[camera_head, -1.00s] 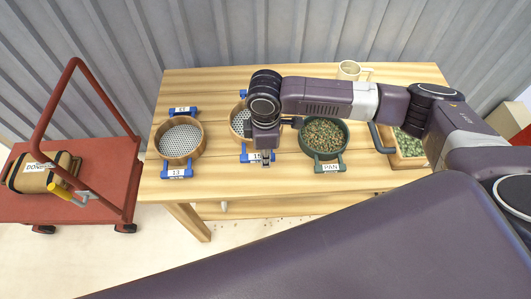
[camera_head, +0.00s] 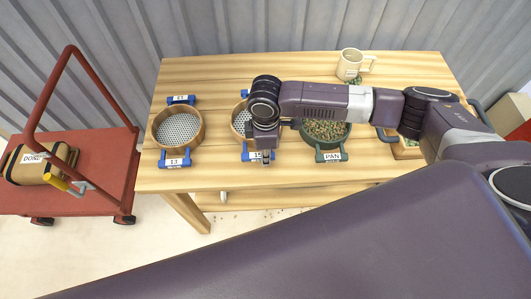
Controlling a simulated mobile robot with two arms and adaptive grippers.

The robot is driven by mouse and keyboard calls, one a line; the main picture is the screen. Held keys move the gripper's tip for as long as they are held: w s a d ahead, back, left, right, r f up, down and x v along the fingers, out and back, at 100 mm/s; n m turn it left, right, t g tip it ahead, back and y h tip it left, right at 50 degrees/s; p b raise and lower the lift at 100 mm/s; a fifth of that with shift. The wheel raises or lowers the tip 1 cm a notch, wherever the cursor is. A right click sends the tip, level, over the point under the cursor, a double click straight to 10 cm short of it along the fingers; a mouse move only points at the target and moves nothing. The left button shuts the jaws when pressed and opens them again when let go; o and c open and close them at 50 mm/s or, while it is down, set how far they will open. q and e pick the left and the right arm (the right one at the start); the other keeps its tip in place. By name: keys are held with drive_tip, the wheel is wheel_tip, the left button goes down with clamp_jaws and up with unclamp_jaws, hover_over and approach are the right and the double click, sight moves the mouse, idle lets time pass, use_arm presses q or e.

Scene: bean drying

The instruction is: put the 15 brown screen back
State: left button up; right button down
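A round brown screen (camera_head: 238,118) with a silver mesh and blue handles is at the middle left of the table, mostly behind my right arm. Its front label (camera_head: 255,155) starts with 1; the rest is covered by the gripper. My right gripper (camera_head: 266,157) points down at its front blue handle and appears shut on it. Whether the screen touches the table I cannot tell. Another brown screen (camera_head: 177,130), labelled 13, lies on the table to its left, apart from it. My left gripper is not in view.
A green pan (camera_head: 331,157) of beans stands just right of the held screen. A cream mug (camera_head: 351,63) is at the back. A crate (camera_head: 405,153) is partly hidden behind my arm. The wooden table (camera_head: 220,178) is bare along its front. A red cart (camera_head: 105,165) stands left.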

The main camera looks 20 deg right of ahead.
drive_tip(key=shift+f, duration=0.55)
idle(0.4)
drive_tip(key=c, duration=1.7)
unclamp_jaws()
drive_tip(key=shift+c, duration=0.2)
wheel_tip(320, 180, up, 12)
drive_tip(key=shift+s, duration=0.1)
